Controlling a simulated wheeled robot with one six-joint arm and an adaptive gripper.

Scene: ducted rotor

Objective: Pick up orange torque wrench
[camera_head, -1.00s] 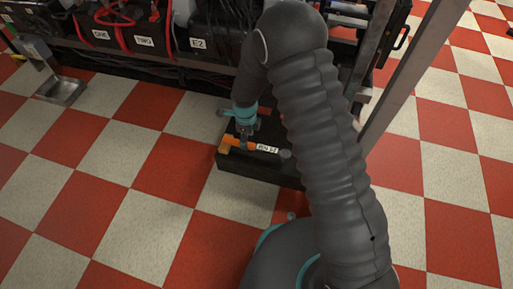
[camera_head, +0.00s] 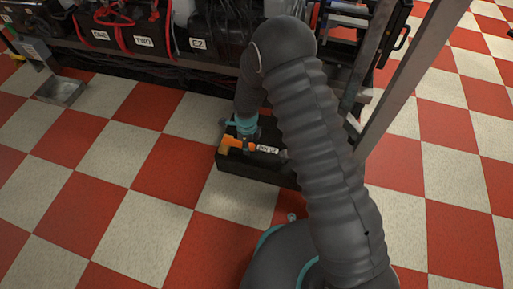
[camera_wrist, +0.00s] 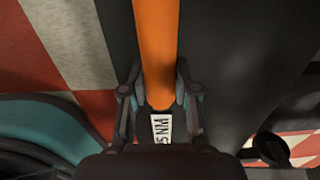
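The orange torque wrench (camera_head: 233,143) lies on top of a black box (camera_head: 228,166) on the floor. It has an orange handle and a dark shaft with a white label. In the wrist view its orange handle (camera_wrist: 155,35) runs up the middle of the picture, with the label nearer my palm. My gripper (camera_wrist: 158,75) is over the wrench, with one finger on each side of the handle. The fingers look open, with only narrow gaps to the handle; contact is hard to judge. In the head view my gripper (camera_head: 246,146) is partly hidden by my wrist.
A bench with black equipment (camera_head: 219,27) and labelled cases stands behind the box. A grey metal post (camera_head: 415,75) rises to the right of the box. The checkered floor to the left and front is clear.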

